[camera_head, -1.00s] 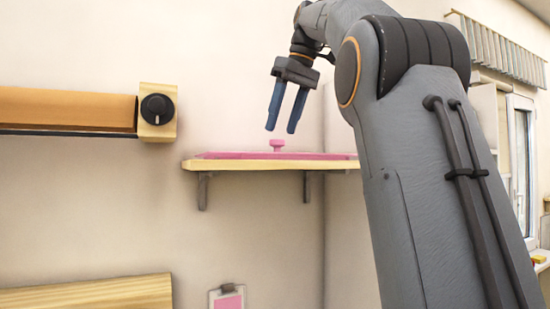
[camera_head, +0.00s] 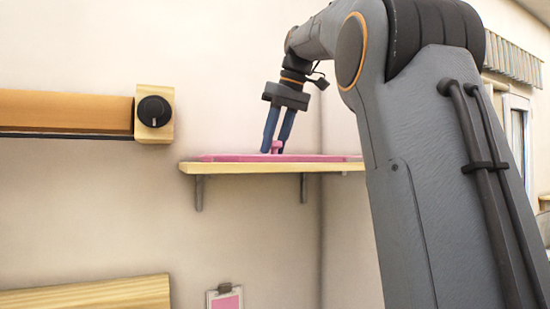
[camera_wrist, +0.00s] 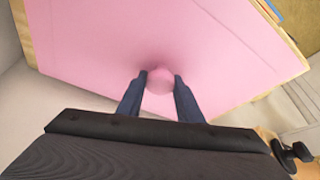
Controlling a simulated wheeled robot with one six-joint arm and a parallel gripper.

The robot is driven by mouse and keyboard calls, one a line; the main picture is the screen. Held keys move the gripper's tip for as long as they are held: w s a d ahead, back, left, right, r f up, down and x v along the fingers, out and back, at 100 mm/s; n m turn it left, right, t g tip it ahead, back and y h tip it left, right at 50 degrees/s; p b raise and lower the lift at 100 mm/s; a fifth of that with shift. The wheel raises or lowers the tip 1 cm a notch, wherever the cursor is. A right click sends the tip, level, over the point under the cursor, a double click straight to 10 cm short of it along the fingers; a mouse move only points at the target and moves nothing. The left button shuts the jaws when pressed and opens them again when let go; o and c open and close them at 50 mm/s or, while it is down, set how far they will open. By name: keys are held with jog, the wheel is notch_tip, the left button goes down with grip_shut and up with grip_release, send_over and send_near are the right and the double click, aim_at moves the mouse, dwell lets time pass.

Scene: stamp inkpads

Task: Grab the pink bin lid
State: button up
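The pink bin lid (camera_head: 230,157) lies flat on a wooden wall shelf, with a small pink knob (camera_head: 277,146) standing up from it. In the wrist view the lid (camera_wrist: 110,45) fills much of the upper picture, and its round knob (camera_wrist: 160,82) sits between my fingertips. My gripper (camera_head: 274,151) points down at the lid with its two blue fingers on either side of the knob. In the wrist view my gripper (camera_wrist: 160,80) has its fingers apart. A narrow gap seems to show beside the knob, so it looks open around it.
The wooden shelf (camera_head: 240,169) is on brackets against the wall. A wooden roller with a black dial (camera_head: 154,111) is mounted at the left. A clipboard with pink paper (camera_head: 226,298) hangs below. The wall above the shelf is clear.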

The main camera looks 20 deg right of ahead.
jog(key=c, duration=0.5)
jog(key=shift+c, duration=0.2)
jog(key=shift+r, duration=0.15)
